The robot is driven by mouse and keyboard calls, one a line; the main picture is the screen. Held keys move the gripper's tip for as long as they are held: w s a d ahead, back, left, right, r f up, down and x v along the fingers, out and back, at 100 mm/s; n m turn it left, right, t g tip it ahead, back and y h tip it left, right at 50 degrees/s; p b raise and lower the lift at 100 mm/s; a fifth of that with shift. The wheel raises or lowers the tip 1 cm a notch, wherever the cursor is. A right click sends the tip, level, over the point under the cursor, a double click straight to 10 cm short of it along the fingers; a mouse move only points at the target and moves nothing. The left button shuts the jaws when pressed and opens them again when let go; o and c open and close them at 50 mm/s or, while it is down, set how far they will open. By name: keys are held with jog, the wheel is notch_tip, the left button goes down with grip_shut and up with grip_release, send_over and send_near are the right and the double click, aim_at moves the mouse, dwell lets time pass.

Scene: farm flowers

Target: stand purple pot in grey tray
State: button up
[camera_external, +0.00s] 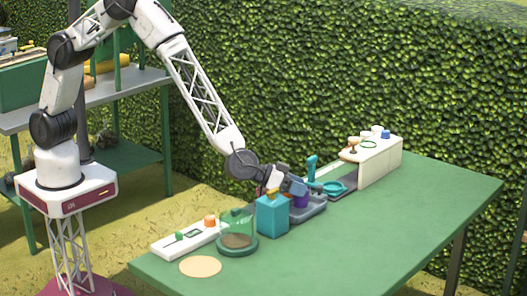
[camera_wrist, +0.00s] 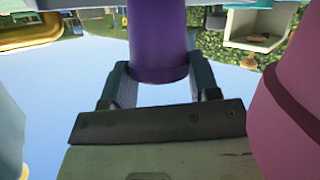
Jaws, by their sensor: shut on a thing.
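The purple pot (camera_wrist: 158,40) is between the two fingers of my gripper (camera_wrist: 158,66) in the wrist view, and the gripper is shut on it. In the external view the purple pot (camera_external: 301,201) shows small below my gripper (camera_external: 297,191), at the grey tray (camera_external: 316,211). The wrist and a teal box partly hide the pot and tray there. I cannot tell whether the pot's base touches the tray floor. In the wrist view the pot's far end is cut off by the top edge.
The teal box (camera_external: 272,216) stands just left of the tray. A glass dome (camera_external: 237,228) and a white strip (camera_external: 185,241) are farther left. A teal pump-like thing (camera_external: 312,170) and a white box (camera_external: 378,163) stand behind right. A pink object (camera_wrist: 288,95) is close to my gripper. The table's front right is clear.

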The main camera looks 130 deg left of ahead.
jog(key=shift+f, duration=0.6)
jog(key=o, duration=0.9)
jog(key=shift+f, duration=0.1)
jog(key=shift+o, duration=0.2)
jog(key=shift+r, duration=0.65)
jog(key=v, duration=1.2)
jog(key=shift+r, duration=0.2)
